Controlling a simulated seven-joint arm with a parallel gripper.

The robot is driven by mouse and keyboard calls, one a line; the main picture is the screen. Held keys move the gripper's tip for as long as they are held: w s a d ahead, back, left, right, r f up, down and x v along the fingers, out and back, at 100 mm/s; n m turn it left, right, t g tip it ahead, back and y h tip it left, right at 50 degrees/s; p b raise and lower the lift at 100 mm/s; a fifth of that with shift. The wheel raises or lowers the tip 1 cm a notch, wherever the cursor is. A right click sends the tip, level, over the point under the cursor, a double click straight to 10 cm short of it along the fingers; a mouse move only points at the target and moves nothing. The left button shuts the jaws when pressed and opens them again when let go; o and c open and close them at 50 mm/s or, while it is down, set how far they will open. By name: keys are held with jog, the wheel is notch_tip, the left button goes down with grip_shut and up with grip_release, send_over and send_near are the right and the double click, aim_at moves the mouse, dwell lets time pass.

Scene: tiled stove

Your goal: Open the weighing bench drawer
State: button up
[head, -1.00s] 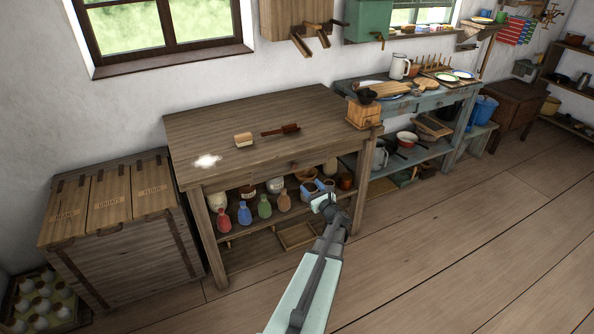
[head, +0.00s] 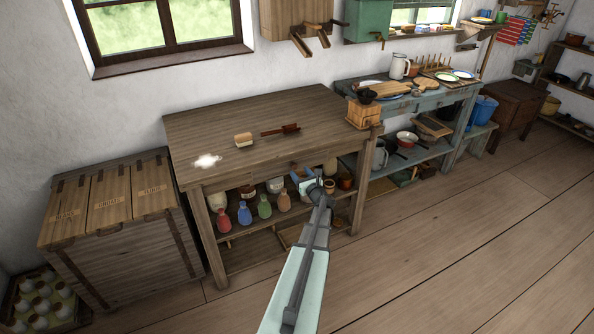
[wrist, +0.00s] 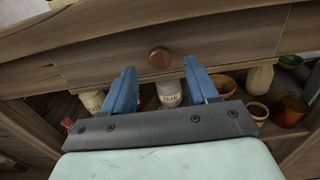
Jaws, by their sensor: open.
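The weighing bench (head: 230,128) is a brown wooden table with a drawer (head: 270,172) under its top; the drawer looks shut. In the wrist view the drawer front (wrist: 215,38) spans the upper part, with a round brown knob (wrist: 160,58) at its middle. My gripper (head: 302,172) is in front of the bench, by the drawer. Its two blue fingers (wrist: 160,78) are open and empty, one to each side of the knob and just below it in the picture. The knob is not between the fingertips. My gripper hides part of the shelf in the head view.
The shelf below the drawer holds colored bottles (head: 244,214), jars and bowls; a jar (wrist: 170,94) shows between my fingers. A wooden bin (head: 120,225) stands left. The floor right is clear.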

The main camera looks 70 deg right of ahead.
aim_at(295, 167)
jog(key=shift+x, duration=1.85)
grip_shut()
